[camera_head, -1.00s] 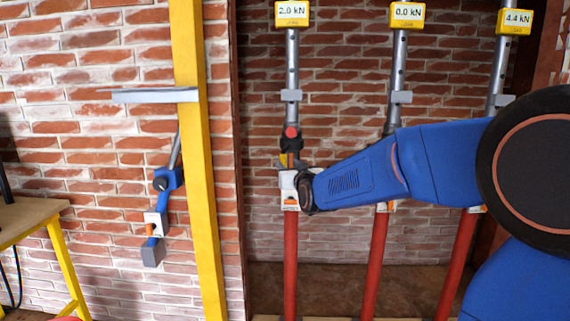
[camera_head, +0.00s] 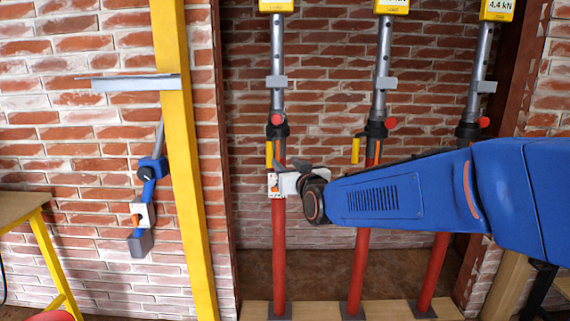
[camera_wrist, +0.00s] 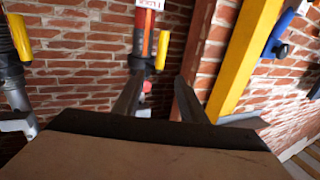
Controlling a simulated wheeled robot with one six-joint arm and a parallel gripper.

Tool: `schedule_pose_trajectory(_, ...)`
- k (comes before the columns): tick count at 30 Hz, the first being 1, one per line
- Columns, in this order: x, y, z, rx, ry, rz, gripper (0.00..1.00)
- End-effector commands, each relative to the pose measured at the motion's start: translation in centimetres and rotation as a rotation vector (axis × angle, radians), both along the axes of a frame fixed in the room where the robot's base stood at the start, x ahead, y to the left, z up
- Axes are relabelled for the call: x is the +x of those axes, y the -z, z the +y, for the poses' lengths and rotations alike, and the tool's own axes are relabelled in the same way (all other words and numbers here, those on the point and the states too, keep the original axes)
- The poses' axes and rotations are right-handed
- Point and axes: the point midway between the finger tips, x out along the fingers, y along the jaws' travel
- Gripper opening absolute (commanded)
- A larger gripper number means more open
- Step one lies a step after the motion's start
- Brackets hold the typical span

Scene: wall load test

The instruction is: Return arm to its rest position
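My blue arm reaches in from the right in the head view. My gripper (camera_head: 290,166) is by the left prop (camera_head: 278,245), just below its black collar (camera_head: 277,131) and yellow handle (camera_head: 268,153). In the wrist view my gripper (camera_wrist: 158,92) shows two dark fingers set apart with nothing held between them. The left prop (camera_wrist: 146,42) shows behind the fingers there, with its yellow handle (camera_wrist: 162,50). I cannot tell whether the gripper touches the prop.
A middle prop (camera_head: 362,270) and a right prop (camera_head: 435,265) stand beside it, the right display (camera_head: 497,10) reading 4.4 kN. A yellow post (camera_head: 183,150) carries a grey bracket (camera_head: 128,84). A blue tool (camera_head: 147,190) hangs on the brick wall. A table (camera_head: 22,210) stands at left.

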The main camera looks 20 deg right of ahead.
Motion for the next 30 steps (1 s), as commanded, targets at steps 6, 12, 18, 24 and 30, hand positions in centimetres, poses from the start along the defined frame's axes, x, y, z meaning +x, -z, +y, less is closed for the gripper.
schedule_pose_trajectory(6,0.0,0.0,0.0,0.0,0.0,0.0,0.38)
schedule_pose_trajectory(12,-0.1,0.1,0.0,0.0,-0.001,0.005,0.38)
schedule_pose_trajectory(18,-2.7,2.2,-0.3,-0.005,-0.013,0.124,0.38)
schedule_pose_trajectory(24,-8.8,6.9,-1.0,-0.011,-0.028,0.373,0.38)
schedule_pose_trajectory(30,-16.6,11.8,-2.0,-0.018,-0.025,0.629,0.38)
